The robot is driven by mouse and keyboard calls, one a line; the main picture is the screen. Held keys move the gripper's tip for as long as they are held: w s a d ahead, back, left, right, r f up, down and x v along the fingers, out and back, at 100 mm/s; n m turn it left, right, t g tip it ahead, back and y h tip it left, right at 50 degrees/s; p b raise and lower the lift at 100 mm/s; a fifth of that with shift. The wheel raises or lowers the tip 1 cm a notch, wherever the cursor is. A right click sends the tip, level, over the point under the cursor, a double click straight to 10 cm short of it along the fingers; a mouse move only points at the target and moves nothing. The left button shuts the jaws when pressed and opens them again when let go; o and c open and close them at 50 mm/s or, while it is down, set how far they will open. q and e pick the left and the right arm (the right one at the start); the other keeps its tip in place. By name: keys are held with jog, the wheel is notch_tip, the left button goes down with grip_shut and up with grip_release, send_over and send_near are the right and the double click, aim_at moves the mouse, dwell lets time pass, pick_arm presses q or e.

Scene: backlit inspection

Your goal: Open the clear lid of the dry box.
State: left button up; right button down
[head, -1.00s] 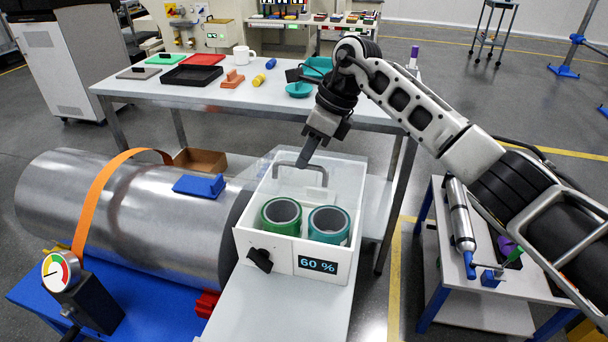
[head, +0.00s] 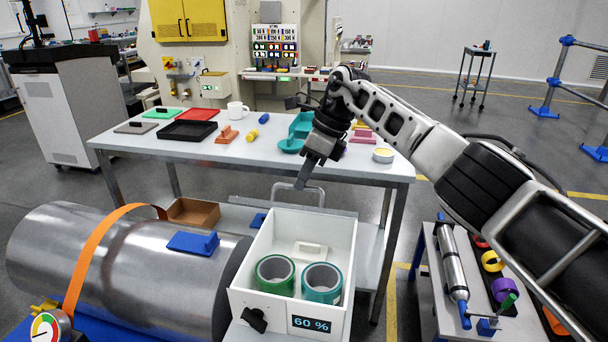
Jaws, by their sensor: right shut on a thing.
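The white dry box (head: 243,296) stands at the front middle with a "60 %" display on its front. Its clear lid (head: 340,211) is swung up at the back edge and is hard to see; its front opening is uncovered. The lid's grey bar handle (head: 322,194) shows above the box's back wall. My right gripper (head: 302,180) is shut on this handle, coming down from above. Inside the box are a green roll (head: 275,272), a teal roll (head: 322,282) and a pale block (head: 310,249) behind them. My left gripper is out of view.
A metal cylinder (head: 130,265) with an orange strap lies left of the box. A table (head: 350,172) with trays, a mug (head: 238,110) and small parts stands behind. A cart (head: 440,310) with a silver canister (head: 452,260) stands at the right.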

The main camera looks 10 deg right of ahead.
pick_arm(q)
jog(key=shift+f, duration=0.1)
pick_arm(e)
jog(key=shift+w+d+f, duration=0.2)
jog(key=shift+d+f, duration=0.25)
jog(key=shift+f, duration=0.05)
jog(key=c, duration=1.9)
grip_release()
jog(key=o, duration=0.4)
jog(key=shift+w+f, duration=0.15)
jog(key=shift+w, duration=0.05)
jog(key=shift+w+f, duration=0.1)
jog(key=shift+w, duration=0.1)
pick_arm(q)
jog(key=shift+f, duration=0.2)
pick_arm(e)
jog(key=shift+s+a+r, duration=0.1)
jog(key=shift+a+r, duration=0.05)
jog(key=shift+r, duration=0.1)
jog(key=shift+r, duration=0.1)
